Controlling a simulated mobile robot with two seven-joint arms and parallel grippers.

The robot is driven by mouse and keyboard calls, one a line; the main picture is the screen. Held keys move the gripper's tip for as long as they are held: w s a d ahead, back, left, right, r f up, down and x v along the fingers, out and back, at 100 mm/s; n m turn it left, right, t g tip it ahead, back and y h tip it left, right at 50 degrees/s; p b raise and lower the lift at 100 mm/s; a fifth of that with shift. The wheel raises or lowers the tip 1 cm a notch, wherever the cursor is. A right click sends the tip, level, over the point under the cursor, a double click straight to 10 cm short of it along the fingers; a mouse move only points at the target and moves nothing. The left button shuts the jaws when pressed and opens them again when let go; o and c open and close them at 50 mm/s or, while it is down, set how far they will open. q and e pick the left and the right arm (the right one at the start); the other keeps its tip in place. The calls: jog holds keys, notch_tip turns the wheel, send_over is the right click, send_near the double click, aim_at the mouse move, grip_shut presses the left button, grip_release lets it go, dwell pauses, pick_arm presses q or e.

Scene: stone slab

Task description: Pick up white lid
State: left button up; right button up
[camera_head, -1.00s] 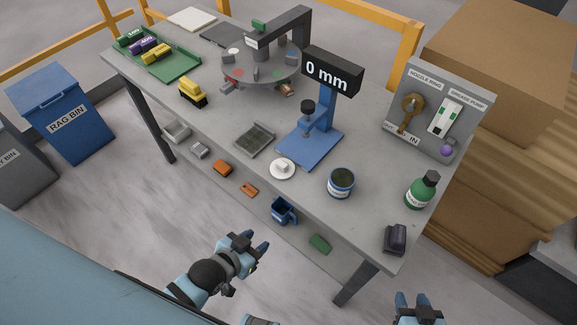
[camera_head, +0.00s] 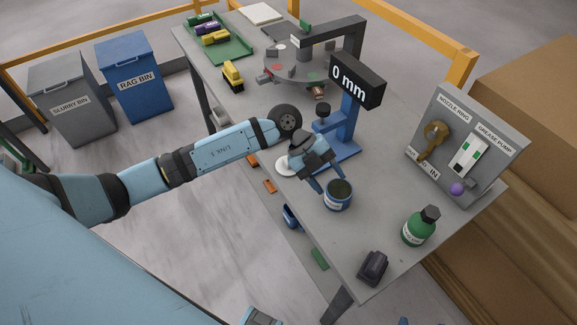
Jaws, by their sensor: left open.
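The white lid (camera_head: 282,168) is a small round white piece on the grey slab table. It lies near the front edge and is partly hidden behind my left gripper and wrist. My left gripper (camera_head: 333,182) is open and empty. It is over the table just right of the lid, with its fingers pointing toward the blue tin (camera_head: 338,197). Whether a finger touches the tin cannot be told.
A blue gauge stand (camera_head: 343,128) reading "0 mm" stands behind the gripper. A green bottle (camera_head: 419,228) and a dark block (camera_head: 373,267) stand to the right along the front. A turntable (camera_head: 292,69) and green tray (camera_head: 230,48) are farther back.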

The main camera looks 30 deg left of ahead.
pick_arm(q)
jog(key=w+a+r+n+t+y, duration=0.1)
jog(key=w+a+n+y, duration=0.1)
jog(key=w+a+y, duration=0.4)
jog(key=w+a+r+n+y, duration=0.1)
jog(key=a+y, duration=0.2)
jog(key=a, duration=0.6)
jog(key=shift+n+y, duration=0.3)
jog(key=f, duration=0.7)
jog(key=shift+w+a+f+p, duration=0.1)
jog(key=shift+w+f+p, duration=0.15)
jog(key=shift+w+p, duration=0.05)
jog(key=shift+w+f+p, duration=0.2)
jog(key=shift+f+p, duration=0.15)
jog(key=shift+f, duration=1.2)
jog(key=shift+w+f+p, duration=0.15)
jog(key=shift+f+p, duration=0.15)
jog(key=shift+f, duration=1.2)
grip_shut()
